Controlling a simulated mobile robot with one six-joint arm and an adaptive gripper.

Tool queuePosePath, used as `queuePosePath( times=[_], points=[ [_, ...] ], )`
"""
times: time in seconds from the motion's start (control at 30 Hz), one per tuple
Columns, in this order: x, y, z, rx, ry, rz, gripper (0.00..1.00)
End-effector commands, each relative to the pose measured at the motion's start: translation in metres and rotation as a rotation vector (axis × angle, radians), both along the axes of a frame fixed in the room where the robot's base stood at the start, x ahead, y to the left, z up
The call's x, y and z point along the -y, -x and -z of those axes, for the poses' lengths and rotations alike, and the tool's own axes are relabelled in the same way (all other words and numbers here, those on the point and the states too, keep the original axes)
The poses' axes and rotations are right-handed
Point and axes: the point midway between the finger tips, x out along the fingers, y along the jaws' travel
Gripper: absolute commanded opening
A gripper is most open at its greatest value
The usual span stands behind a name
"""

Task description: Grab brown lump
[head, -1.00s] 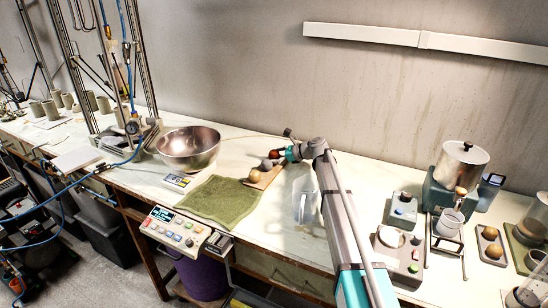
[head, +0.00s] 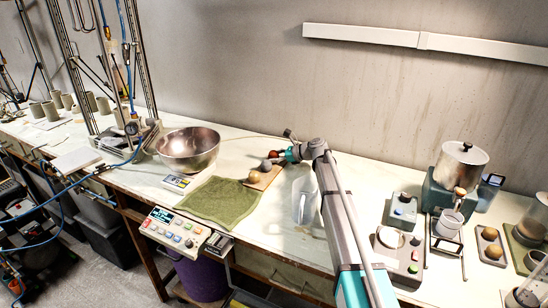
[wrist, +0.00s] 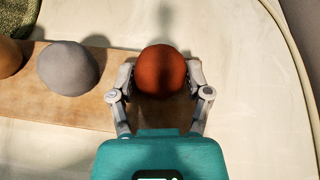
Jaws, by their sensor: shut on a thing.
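A reddish-brown lump (wrist: 161,71) sits between the two fingers of my gripper (wrist: 160,80) in the wrist view, at the right end of a wooden board (wrist: 98,118). The fingers are shut on its sides. The lump still appears to be at the board; I cannot tell whether it touches it. A grey lump (wrist: 68,68) lies left of it, apart from the fingers. A tan-brown lump (wrist: 8,58) is cut off at the left edge. In the head view the gripper (head: 283,156) is at the reddish-brown lump (head: 274,154), with the grey lump (head: 266,164) and tan-brown lump (head: 254,177) nearer the front.
A green cloth (head: 218,202) lies left of the board. A metal bowl (head: 188,150) stands behind the cloth. A clear jug (head: 304,203) stands close to my arm, in front of the gripper. A hose (wrist: 300,70) runs right of the board.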

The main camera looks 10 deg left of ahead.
Motion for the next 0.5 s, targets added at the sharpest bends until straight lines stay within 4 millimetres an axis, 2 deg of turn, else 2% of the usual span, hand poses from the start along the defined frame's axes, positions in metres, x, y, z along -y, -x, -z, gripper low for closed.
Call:
queuePosePath(
  times=[0.27, 0.5],
  points=[
    [0.000, 0.000, -0.004, 0.000, 0.000, 0.000, 0.13],
    [0.000, 0.000, -0.017, 0.000, 0.000, 0.000, 0.13]
  ],
)
